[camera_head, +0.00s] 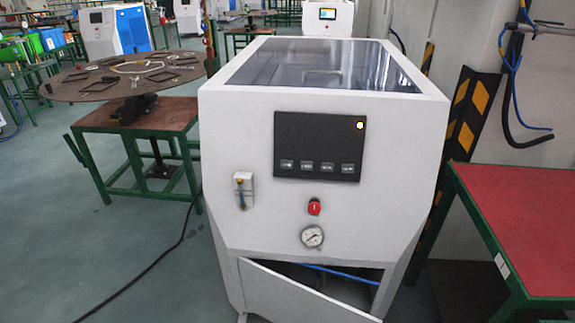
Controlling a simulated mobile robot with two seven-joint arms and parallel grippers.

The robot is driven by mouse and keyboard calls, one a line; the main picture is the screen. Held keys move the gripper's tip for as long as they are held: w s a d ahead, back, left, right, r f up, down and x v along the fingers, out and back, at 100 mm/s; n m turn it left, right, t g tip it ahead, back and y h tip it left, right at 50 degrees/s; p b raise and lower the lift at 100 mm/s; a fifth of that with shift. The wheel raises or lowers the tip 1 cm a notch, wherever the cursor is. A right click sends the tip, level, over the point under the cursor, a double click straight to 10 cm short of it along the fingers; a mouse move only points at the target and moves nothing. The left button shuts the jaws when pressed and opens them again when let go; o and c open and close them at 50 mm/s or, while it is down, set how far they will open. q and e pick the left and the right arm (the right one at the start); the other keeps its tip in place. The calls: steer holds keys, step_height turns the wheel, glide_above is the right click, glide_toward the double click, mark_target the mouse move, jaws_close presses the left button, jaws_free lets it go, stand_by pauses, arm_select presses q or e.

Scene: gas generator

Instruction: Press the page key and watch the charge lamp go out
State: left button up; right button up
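The white gas generator (235,140) stands in the middle of the head view with its front facing me. Its dark control panel (318,135) carries a row of several small keys along the lower edge, including one at the far left (286,164) and one at the far right (347,169). The key labels are too small to read, so I cannot tell which is the page key. Neither of my grippers is in view.
A lower flap (300,294) hangs tilted open. A red-topped table (525,215) stands at right, and a round brown table (100,92) at left. A black cable crosses the floor.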

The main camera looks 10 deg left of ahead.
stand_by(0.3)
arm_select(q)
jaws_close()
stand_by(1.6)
